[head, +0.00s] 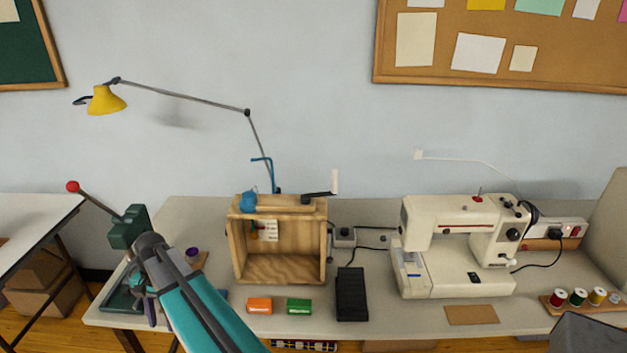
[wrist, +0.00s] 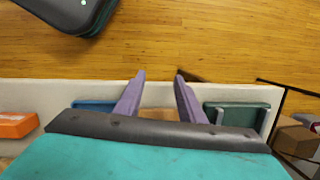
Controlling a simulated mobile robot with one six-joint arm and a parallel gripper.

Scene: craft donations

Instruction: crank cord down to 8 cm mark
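A wooden box frame (head: 235,245) stands open-fronted on the table. A blue spool (head: 249,201) sits on its top left, and a dark crank arm with a pale upright handle (head: 335,181) is at its top right. Inside hang a small pale tag (head: 271,231) and a small yellowish piece; I cannot make out the cord's end or an 8 cm mark. My gripper (wrist: 158,76) is open and empty in the wrist view, its purple fingers apart near the table's front edge. In the head view it is low left of the frame, mostly hidden by my arm.
A green press (head: 129,227) with a red-knobbed lever stands left. An orange box (head: 260,305), a green box (head: 299,306) and a black pedal (head: 351,294) lie in front. A sewing machine (head: 440,280) stands right; a yellow lamp (head: 106,101) reaches over the back left.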

